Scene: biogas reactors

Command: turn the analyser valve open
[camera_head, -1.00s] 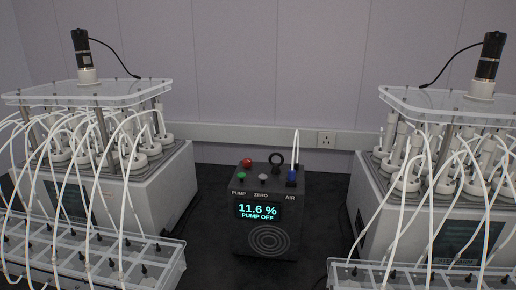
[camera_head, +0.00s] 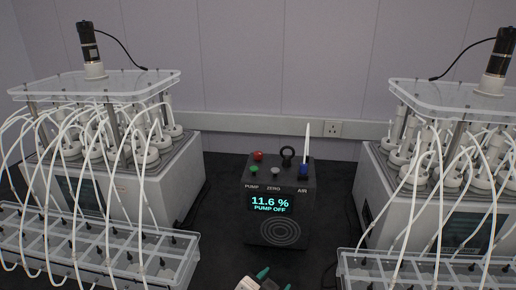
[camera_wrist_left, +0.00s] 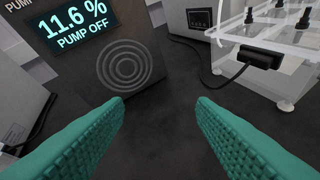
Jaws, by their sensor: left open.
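The analyser (camera_head: 279,230) is a black box standing on the dark bench between two reactor units. Its screen (camera_head: 270,203) reads 11.6 % and PUMP OFF, and it also shows in the left wrist view (camera_wrist_left: 78,33). My left gripper (camera_head: 274,280) is open and empty, low in front of the analyser. Its teal fingers (camera_wrist_left: 160,103) are apart, with dark bench between them. The right gripper is not in view.
A red knob (camera_head: 258,156), green button (camera_head: 254,169), grey button (camera_head: 276,171) and black ring (camera_head: 287,154) share the analyser's top. Reactor units with tubes (camera_head: 110,190) (camera_head: 440,220) flank it. Dark bench (camera_head: 215,225) is clear on its left. A socket (camera_head: 333,129) is on the wall behind.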

